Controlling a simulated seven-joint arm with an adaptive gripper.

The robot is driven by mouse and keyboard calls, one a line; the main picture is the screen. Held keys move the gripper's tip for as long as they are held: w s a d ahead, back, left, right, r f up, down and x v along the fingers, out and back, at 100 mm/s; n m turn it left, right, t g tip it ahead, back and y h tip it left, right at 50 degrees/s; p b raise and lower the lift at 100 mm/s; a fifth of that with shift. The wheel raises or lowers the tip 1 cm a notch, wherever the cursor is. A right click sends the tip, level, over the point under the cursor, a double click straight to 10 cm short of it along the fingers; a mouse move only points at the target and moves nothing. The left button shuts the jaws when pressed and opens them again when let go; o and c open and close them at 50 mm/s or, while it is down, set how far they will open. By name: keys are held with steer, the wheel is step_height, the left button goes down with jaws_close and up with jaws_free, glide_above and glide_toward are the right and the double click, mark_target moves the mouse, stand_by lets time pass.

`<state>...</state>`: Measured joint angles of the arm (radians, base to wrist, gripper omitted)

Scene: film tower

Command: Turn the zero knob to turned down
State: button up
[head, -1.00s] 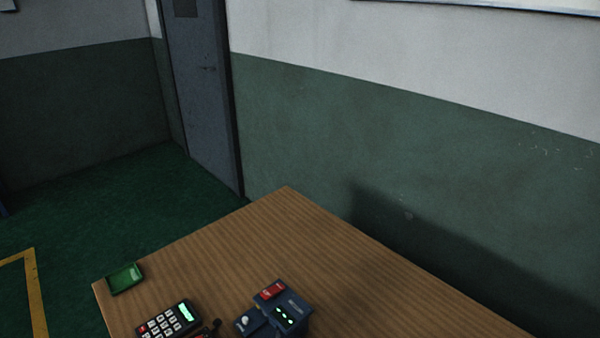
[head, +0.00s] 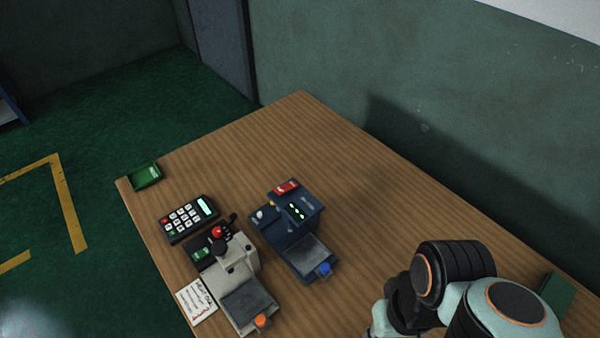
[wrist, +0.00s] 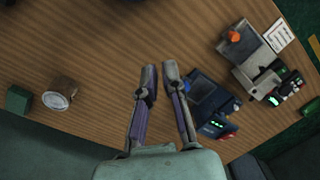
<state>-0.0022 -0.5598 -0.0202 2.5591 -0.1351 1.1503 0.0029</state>
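Two desktop devices stand side by side on the wooden table. The dark blue one (head: 305,243) has a blue knob (head: 324,269) at its near end, a small white knob (head: 260,215), a red block (head: 286,187) and lit green marks. The beige one (head: 240,265) has an orange knob (head: 262,321) and a red ball-topped part (head: 217,231). I cannot read which knob is labelled zero. In the wrist view, my gripper (wrist: 160,72) is empty, with a narrow gap between its fingertips. It points over the table beside the blue device (wrist: 205,95), apart from it; the beige device (wrist: 248,52) lies farther right.
A keypad (head: 189,218), a green tray (head: 146,174) and a written card (head: 196,302) lie left on the table (head: 290,135). A dark green box (head: 556,293) stands at the right. The wrist view shows a small round-topped thing (wrist: 58,96). The table's far part is clear.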

steer(key=o, duration=0.4)
steer(key=w+a+m, duration=0.1)
steer(key=w, duration=0.2)
steer(key=w+a+m, duration=0.1)
steer(key=w, duration=0.3)
steer(key=w+a, duration=0.1)
steer(key=w, duration=0.3)
steer(key=shift+w+a+m, duration=0.25)
steer(key=shift+a+m, duration=0.1)
steer(key=shift+m, duration=0.05)
steer(key=m+t+h, duration=0.3)
steer(key=m+t, duration=0.1)
glide_toward(259, 214)
steer(key=f, duration=0.2)
steer(key=x, duration=0.6)
steer(key=shift+w+d+r, duration=0.1)
steer(key=shift+w+r, duration=0.1)
steer(key=shift+w, duration=0.15)
steer(key=shift+w+d+f, duration=0.1)
steer(key=shift+w+f, duration=0.05)
steer(key=shift+f, duration=0.3)
jaws_close()
